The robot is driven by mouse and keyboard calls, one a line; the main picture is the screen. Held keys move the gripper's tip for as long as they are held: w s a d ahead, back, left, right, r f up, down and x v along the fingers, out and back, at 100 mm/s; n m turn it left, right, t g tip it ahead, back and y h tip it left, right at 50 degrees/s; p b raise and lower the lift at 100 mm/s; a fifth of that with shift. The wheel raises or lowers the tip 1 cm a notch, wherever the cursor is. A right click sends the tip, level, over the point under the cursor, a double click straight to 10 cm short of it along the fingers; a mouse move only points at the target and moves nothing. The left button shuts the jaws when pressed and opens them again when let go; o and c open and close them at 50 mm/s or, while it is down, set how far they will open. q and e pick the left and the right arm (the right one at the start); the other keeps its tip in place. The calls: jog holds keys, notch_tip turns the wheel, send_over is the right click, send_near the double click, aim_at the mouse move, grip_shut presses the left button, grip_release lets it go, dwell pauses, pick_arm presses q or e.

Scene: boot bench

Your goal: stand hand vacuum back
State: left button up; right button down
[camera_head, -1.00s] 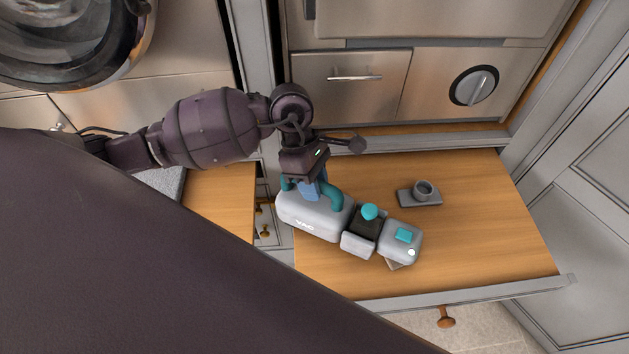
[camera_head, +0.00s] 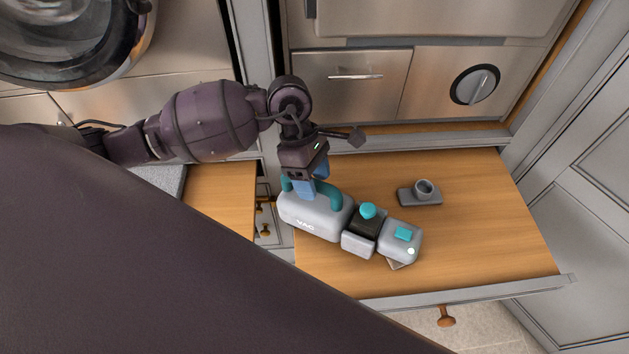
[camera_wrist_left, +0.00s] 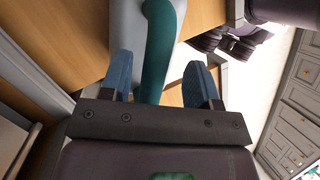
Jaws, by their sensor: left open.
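The hand vacuum (camera_head: 318,219) is grey with a teal handle (camera_head: 329,193), a dark middle band and teal buttons. It lies on its long side on the wooden pulled-out surface, its body slanting down to the right. My left gripper (camera_head: 306,188) is at the handle, its blue fingers pointing down. In the left wrist view the open fingers (camera_wrist_left: 160,82) stand on either side of the teal handle (camera_wrist_left: 160,45), with a gap visible at the right finger. My right gripper is not in view.
A small grey block with a round cup (camera_head: 420,193) sits on the wooden surface (camera_head: 480,235) right of the vacuum. A brownish flat piece shows under the vacuum's right end. Steel fronts with a dial (camera_head: 475,86) stand behind. The surface's right part is clear.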

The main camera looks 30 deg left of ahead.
pick_arm(q)
jog(key=v, duration=0.9)
jog(key=shift+r, duration=0.3)
jog(key=shift+a+f, duration=0.1)
